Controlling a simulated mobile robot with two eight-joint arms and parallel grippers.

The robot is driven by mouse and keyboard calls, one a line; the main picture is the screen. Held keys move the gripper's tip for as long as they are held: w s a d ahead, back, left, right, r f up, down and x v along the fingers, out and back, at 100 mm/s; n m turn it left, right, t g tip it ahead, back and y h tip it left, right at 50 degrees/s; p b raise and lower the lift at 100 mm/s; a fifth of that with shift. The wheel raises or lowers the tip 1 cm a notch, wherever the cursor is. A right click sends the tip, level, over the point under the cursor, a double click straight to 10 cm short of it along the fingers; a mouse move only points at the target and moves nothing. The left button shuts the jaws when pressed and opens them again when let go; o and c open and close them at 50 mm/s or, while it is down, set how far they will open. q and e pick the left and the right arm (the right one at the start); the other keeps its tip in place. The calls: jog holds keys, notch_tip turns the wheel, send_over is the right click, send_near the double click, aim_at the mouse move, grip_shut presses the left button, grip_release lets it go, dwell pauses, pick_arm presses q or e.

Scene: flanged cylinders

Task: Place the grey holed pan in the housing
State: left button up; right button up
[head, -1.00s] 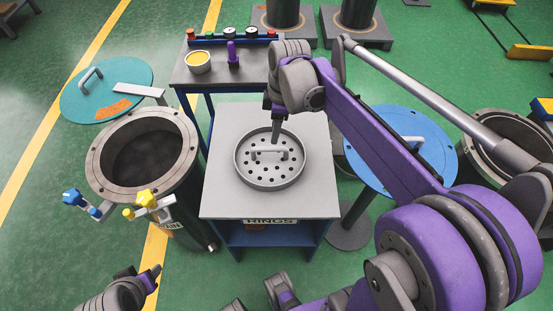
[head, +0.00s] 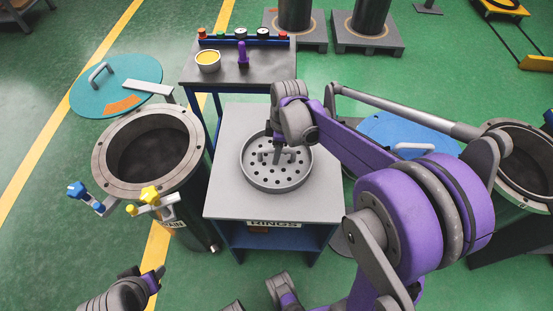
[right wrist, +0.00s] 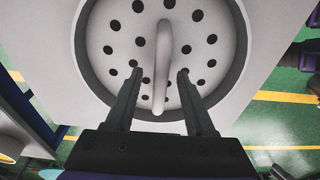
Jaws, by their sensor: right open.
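The grey holed pan (head: 276,178) rests on the light grey top of the small table labelled RINGS, and a bar handle spans its middle. My right gripper (head: 277,160) is over the pan at the handle. In the right wrist view my right gripper (right wrist: 160,72) is open, with one finger on each side of the handle (right wrist: 161,68) and no contact visible. The open housing (head: 147,155), a dark cylinder with a bolted flange, stands left of the table. My left gripper (head: 150,275) is low at the left, well away from the pan; its jaws are unclear.
A teal lid (head: 115,88) sits swung aside behind the housing. Blue and yellow clamp knobs (head: 150,194) stick out at its front. A bench (head: 235,75) with a yellow-filled bowl (head: 208,61) and a purple peg stands behind. A blue lid (head: 405,135) and another open cylinder (head: 520,165) are at right.

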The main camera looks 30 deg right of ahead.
jog(key=shift+f, duration=0.3)
dwell(0.5)
grip_shut()
dwell(1.5)
